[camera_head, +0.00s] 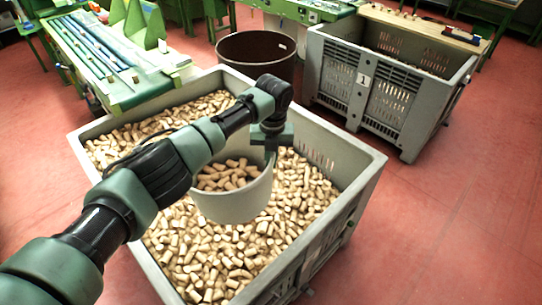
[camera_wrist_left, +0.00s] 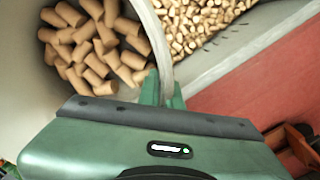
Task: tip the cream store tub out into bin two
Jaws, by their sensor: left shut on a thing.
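The cream tub (camera_head: 232,205) hangs upright from my left gripper (camera_head: 270,150) in the head view, over a large grey bin (camera_head: 345,200) full of corks. Corks (camera_head: 228,174) lie inside the tub. In the left wrist view my left gripper (camera_wrist_left: 160,92) is shut on the tub's rim (camera_wrist_left: 155,45), with corks (camera_wrist_left: 95,45) inside the tub. Loose corks in the bin (camera_wrist_left: 195,22) show beyond the rim. No number shows on this bin's visible walls. My right gripper is not in view.
A second grey bin (camera_head: 340,70), marked 1, stands at the back right. A dark brown round barrel (camera_head: 256,50) stands behind the near bin. A green machine (camera_head: 110,60) with blue strips is at the upper left. The red floor (camera_head: 440,220) at right is clear.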

